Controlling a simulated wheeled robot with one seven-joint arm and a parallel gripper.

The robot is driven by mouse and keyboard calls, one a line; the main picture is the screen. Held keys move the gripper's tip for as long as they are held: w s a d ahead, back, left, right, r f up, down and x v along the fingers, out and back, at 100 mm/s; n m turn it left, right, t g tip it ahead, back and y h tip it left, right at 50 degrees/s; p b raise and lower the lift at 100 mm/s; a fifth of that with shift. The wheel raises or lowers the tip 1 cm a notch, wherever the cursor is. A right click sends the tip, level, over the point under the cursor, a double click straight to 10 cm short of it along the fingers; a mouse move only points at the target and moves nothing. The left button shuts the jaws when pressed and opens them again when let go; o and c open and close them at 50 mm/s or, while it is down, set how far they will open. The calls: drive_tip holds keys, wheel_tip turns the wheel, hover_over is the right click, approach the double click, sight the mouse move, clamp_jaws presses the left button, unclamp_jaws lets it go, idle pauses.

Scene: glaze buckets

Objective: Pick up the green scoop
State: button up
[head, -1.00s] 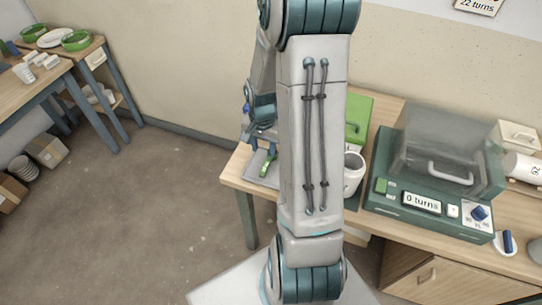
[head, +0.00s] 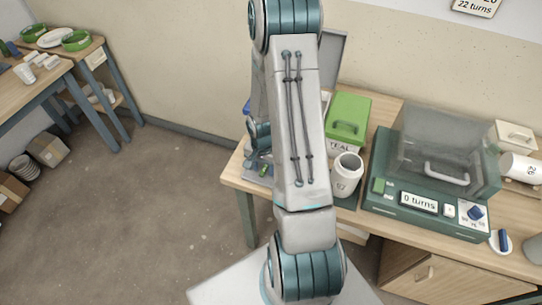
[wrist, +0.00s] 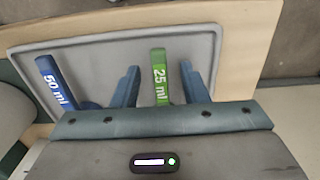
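The green scoop (wrist: 160,80), marked 25 ml, lies on a grey tray (wrist: 105,60) in the wrist view. My gripper (wrist: 159,68) is open, with one blue finger on each side of the green handle. Gaps show between the handle and both fingers. The near end of the scoop is hidden by my gripper body. A blue scoop (wrist: 52,80), marked 50 ml, lies to the left on the same tray. In the head view my arm hides most of the gripper and the scoop.
In the head view a green lidded box (head: 348,118) and a white jar (head: 346,175) stand right of my arm. A dark green machine (head: 405,205) with a clear cover stands further right. The tray sits near the workbench's left end, beside open floor (head: 170,210).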

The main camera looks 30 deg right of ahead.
drive_tip(key=shift+f, duration=0.1)
clamp_jaws()
idle(0.3)
drive_tip(key=shift+r, duration=0.65)
drive_tip(key=r, duration=0.2)
drive_tip(key=r+b, duration=0.1)
drive_tip(key=shift+s+d+r, duration=0.15)
drive_tip(key=shift+s+d, duration=0.15)
drive_tip(key=shift+d, duration=0.1)
drive_tip(key=s+d+r+b, duration=0.1)
drive_tip(key=s+d+r, duration=0.6)
drive_tip(key=s, duration=0.1)
wheel_tip(320, 180, up, 8)
drive_tip(key=p, duration=0.5)
drive_tip(key=shift+f+p, duration=0.25)
drive_tip(key=shift+p, duration=0.15)
